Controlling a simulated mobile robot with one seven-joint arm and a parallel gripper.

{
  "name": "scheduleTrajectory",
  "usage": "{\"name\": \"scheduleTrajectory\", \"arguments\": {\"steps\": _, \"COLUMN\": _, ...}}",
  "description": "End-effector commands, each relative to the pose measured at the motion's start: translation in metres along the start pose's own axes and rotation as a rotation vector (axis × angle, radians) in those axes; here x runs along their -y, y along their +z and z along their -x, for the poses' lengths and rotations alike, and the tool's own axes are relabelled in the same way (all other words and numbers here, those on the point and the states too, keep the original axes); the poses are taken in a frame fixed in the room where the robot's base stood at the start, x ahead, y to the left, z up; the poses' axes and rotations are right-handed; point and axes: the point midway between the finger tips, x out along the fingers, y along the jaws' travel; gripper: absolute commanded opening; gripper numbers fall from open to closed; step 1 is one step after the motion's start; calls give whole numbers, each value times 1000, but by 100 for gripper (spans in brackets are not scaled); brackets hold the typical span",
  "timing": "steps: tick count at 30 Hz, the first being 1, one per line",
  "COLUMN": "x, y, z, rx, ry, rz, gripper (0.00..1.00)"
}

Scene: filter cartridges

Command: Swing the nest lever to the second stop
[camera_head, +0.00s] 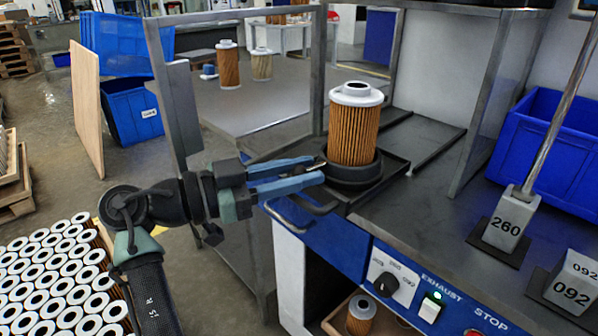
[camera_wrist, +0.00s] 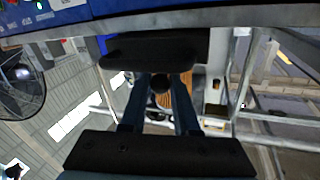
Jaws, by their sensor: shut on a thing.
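The round black nest (camera_head: 352,174) stands on a dark tray at the corner of the bench. A filter cartridge (camera_head: 354,125) with orange pleats and a white top sits upright in it. My gripper (camera_head: 321,170), with blue fingers, reaches in from the left at the nest's left side. It is shut on the nest lever, whose dark round knob (camera_wrist: 160,84) shows between the fingers in the wrist view. The fingers hide most of the lever, and I cannot make out the stops. The cartridge's pleats (camera_wrist: 178,98) show behind the fingers.
A grey bench frame post (camera_head: 319,75) rises behind the nest. A curved handle (camera_head: 300,214) sits below my fingers. A control panel (camera_head: 420,290) is on the bench front. Weights marked 260 (camera_head: 505,228) and 092 (camera_head: 574,287) stand at right. Several cartridges (camera_head: 55,275) fill the lower left.

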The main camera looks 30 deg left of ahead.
Motion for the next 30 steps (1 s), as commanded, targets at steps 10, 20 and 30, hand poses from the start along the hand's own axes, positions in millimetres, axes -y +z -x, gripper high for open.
{"name": "scheduleTrajectory", "arguments": {"steps": 10, "x": 0, "y": 1, "z": 0, "rx": 2, "ry": -2, "rz": 2, "gripper": 49}}
{"name": "scheduleTrajectory", "arguments": {"steps": 20, "x": 0, "y": 0, "z": 0, "rx": 1, "ry": -1, "rz": 1, "gripper": 59}}
{"name": "scheduleTrajectory", "arguments": {"steps": 30, "x": 2, "y": -2, "z": 48, "rx": 2, "ry": -7, "rz": 3, "gripper": 59}}
